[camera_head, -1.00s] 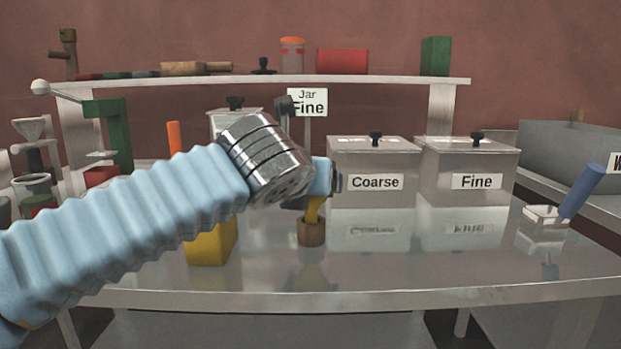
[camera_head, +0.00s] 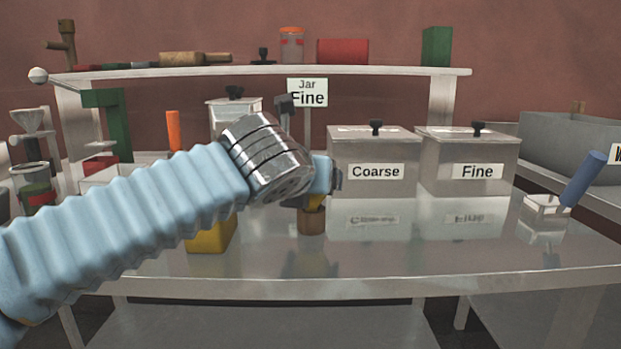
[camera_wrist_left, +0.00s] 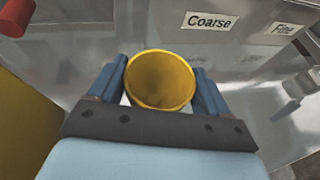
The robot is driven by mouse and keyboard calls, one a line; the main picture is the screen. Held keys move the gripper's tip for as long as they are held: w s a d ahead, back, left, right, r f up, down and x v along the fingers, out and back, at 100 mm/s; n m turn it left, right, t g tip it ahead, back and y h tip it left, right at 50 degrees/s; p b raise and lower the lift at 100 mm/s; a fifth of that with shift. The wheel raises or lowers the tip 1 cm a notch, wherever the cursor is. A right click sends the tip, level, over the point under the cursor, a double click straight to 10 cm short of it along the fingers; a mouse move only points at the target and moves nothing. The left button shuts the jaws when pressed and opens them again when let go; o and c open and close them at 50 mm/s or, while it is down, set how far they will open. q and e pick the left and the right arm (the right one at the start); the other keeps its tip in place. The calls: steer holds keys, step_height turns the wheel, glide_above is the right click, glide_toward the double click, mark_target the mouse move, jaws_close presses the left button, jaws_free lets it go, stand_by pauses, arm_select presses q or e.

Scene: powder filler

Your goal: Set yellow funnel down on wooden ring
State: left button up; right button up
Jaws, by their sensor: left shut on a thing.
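The yellow funnel (camera_head: 316,202) is held upright by my left gripper (camera_head: 322,186), which is shut on it. In the left wrist view the funnel (camera_wrist_left: 160,80) shows its round open mouth between the two blue fingers of my gripper (camera_wrist_left: 161,88). The wooden ring (camera_head: 311,222) stands on the shiny table directly below the funnel. The funnel's lower part meets or overlaps the ring's top in the head view; I cannot tell whether it rests on it. The ring is hidden in the wrist view. My right gripper is not in view.
Clear bins labelled Coarse (camera_head: 374,160) and Fine (camera_head: 470,165) stand behind and to the right. A Jar Fine sign (camera_head: 307,92) stands behind the gripper. A yellow block (camera_head: 212,238) is left of the ring, partly behind my arm. The table front is clear.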

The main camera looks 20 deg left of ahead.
arm_select(q)
steer(key=shift+f, duration=0.4)
stand_by(0.3)
steer(key=o, duration=1.1)
steer(key=shift+s, duration=0.1)
